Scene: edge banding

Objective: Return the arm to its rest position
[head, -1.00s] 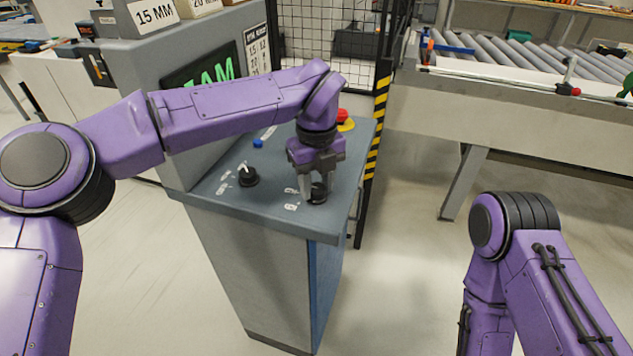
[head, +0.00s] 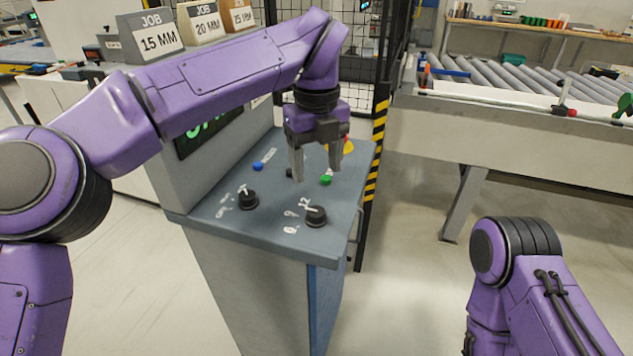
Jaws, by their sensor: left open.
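My left arm reaches in from the left over the grey-blue control console. My left gripper (head: 316,178) is open and empty, pointing down above the panel, with clear space between its fingers. The right black knob (head: 315,216) sits on the panel below and in front of it, apart from the fingers. My right arm (head: 515,285) is folded low at the right; its gripper is out of the picture.
The console (head: 270,262) also carries a left black knob (head: 248,199), a blue button (head: 258,167) and a green button (head: 325,180). Job boxes (head: 158,37) stand on top behind the arm. A striped post (head: 376,150) and a roller conveyor (head: 520,75) stand to the right.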

